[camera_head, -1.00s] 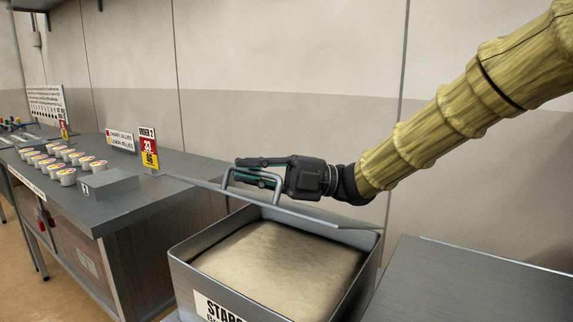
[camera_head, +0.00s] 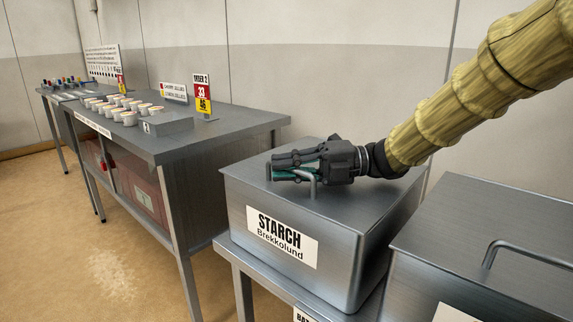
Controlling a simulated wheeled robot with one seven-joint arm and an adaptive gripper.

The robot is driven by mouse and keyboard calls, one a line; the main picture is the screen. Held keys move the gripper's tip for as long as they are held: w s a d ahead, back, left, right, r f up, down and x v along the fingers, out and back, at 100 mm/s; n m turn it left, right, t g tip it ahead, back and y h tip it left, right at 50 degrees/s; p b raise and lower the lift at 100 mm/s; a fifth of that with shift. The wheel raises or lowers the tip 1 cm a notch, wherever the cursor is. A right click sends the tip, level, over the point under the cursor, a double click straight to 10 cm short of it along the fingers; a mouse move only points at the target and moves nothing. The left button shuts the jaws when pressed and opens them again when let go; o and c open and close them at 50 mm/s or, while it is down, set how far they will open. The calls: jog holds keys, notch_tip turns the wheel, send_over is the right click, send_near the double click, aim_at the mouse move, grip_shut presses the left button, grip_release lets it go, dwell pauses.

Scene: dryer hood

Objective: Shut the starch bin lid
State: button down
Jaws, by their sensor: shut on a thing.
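The starch bin (camera_head: 345,262) is a grey metal box with a white label reading STARCH Brekkolund. Its flat lid (camera_head: 262,171) lies level over the top, and no starch shows. The lid handle (camera_head: 314,188) is a bent metal bar near the front of the lid. My gripper (camera_head: 291,168) is at the handle, pointing left, low over the lid, with its fingers shut on the handle. The gripper hides part of the handle and the middle of the lid.
A second metal bin (camera_head: 500,240) with a handle stands close on the right. The bins' table (camera_head: 262,270) shows below. A long bench (camera_head: 235,120) at left holds several white cups (camera_head: 128,117), signs and a small grey block (camera_head: 167,124). The wall is close behind.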

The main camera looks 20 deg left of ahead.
jog(key=shift+s+f, duration=0.1)
jog(key=shift+f, duration=0.35)
jog(key=c, duration=1.5)
grip_release()
jog(key=shift+r, duration=0.1)
jog(key=shift+w+d+r, duration=0.1)
jog(key=shift+w+d, duration=0.15)
jog(key=shift+d, duration=0.1)
jog(key=v, duration=1.1)
jog(key=shift+d, duration=0.15)
